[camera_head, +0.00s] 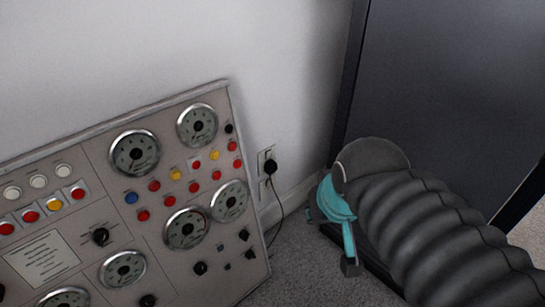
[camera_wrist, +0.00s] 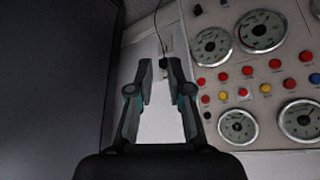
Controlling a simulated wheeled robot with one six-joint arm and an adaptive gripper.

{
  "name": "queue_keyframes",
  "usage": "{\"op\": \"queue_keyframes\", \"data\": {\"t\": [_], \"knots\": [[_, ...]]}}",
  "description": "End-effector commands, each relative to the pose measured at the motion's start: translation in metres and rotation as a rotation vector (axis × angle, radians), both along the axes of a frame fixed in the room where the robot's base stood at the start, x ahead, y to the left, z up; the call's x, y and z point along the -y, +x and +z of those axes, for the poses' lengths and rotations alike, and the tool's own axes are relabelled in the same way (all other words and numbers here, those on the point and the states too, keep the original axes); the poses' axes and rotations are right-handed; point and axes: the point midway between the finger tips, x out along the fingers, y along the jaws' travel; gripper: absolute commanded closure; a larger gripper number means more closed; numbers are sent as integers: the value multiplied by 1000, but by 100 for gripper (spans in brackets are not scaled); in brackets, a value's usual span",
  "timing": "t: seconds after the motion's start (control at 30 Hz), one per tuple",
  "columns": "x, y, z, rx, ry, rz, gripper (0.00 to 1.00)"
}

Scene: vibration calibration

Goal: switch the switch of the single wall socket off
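The single wall socket (camera_head: 263,157) is a light plate low on the white wall, just right of the control panel. A black plug (camera_head: 270,167) with a dark cord hanging to the floor sits in it. The switch is too small to make out. My gripper (camera_head: 336,215) is to the right of the socket, apart from it, with teal and dark parts showing. In the wrist view my gripper (camera_wrist: 161,68) has its two fingers apart with nothing held between them. The cord (camera_wrist: 160,38) and a small dark plug show just beyond the fingertips.
A grey control panel (camera_head: 180,130) with gauges and coloured buttons stands left of the socket; it fills the right of the wrist view (camera_wrist: 265,75). A dark cabinet or door (camera_head: 440,90) is at the right. Bare wall and carpet lie between.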

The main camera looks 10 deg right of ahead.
Motion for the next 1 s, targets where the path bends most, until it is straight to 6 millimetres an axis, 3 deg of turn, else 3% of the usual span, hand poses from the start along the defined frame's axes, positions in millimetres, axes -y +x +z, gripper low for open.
{"op": "queue_keyframes", "data": {"t": [0.2,0.47,0.77,1.0], "knots": [[15,15,-41,-122,11,-64,100],[18,45,-82,-241,140,-181,100],[16,96,-124,-323,392,-438,100],[19,149,-158,-368,642,-739,100]]}}
